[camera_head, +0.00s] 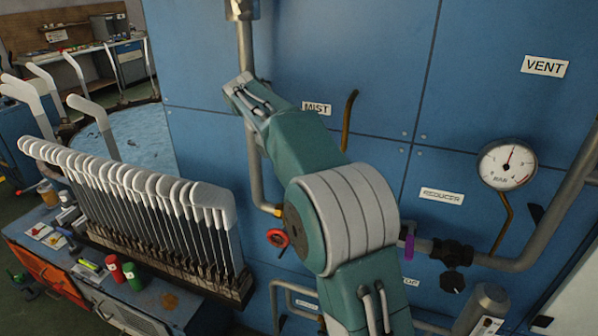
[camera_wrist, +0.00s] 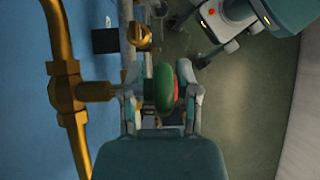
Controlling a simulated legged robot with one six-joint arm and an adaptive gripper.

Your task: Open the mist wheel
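A wheel with a green rim and a red face, apparently the mist wheel (camera_wrist: 164,88), is seen edge-on in the wrist view. Its stem joins a brass pipe (camera_wrist: 65,95) on the left. My gripper (camera_wrist: 162,92) has its two fingers apart, one on each side of the wheel. I cannot tell whether either finger touches it. In the head view the MIST label (camera_head: 316,108) is on the blue panel, beside a brass pipe (camera_head: 349,120). There my own arm hides the wheel and the gripper.
A red valve wheel (camera_head: 278,239) sits low on the panel. A pressure gauge (camera_head: 507,164) and a black valve (camera_head: 452,252) are at right. A rack of white-topped sock boards (camera_head: 140,190) stands at left. The wrist view shows another brass fitting (camera_wrist: 140,37) beyond the wheel.

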